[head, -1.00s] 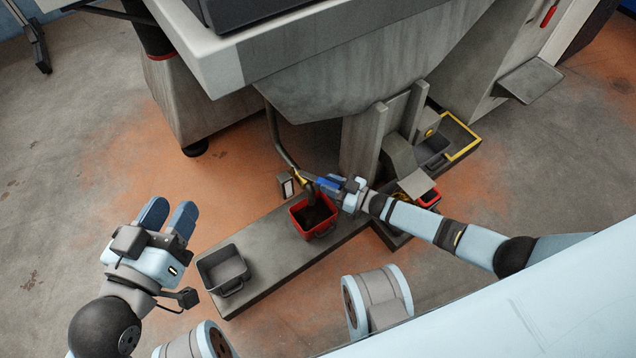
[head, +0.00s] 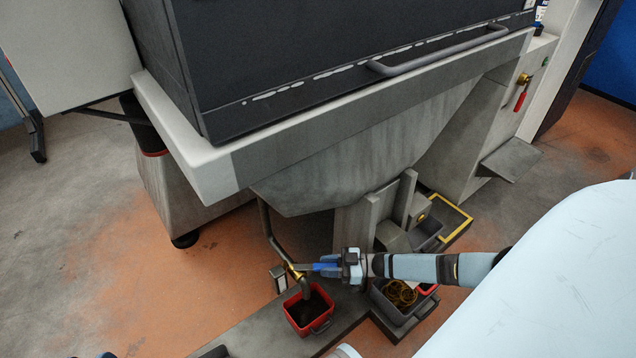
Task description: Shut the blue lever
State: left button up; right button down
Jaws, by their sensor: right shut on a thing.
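The blue lever (head: 327,267) sits by a brass valve (head: 295,272) on a thin grey drain pipe (head: 269,228). It points to the right from the valve, at an angle to the pipe. My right gripper (head: 335,266) is shut on the lever, its arm reaching in from the right; the fingers hide part of it. The pipe's end bends down over a red bin (head: 309,325) with dark contents. Only a small tip of my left gripper (head: 105,355) seems to show at the bottom edge; its jaws cannot be made out.
The large grey machine (head: 330,160) overhangs the pipe from behind. A grey bin (head: 378,304) with yellow rings stands right of the red bin, below my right arm. A yellow-edged tray (head: 462,222) is farther right. Orange-stained floor (head: 130,290) lies open at left.

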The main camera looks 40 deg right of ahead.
pick_arm(q)
jog(key=shift+a, duration=0.1)
dwell(0.3)
jog(key=shift+f, duration=0.15)
pick_arm(e)
jog(key=c, duration=0.9)
grip_release()
pick_arm(q)
jog(key=shift+s+r+n+t+p, duration=0.2)
jog(key=shift+r+n+t+p, duration=0.15)
jog(key=shift+r+p, duration=0.65)
pick_arm(e)
jog(key=shift+v, duration=6.05)
jog(key=shift+w+d, duration=0.1)
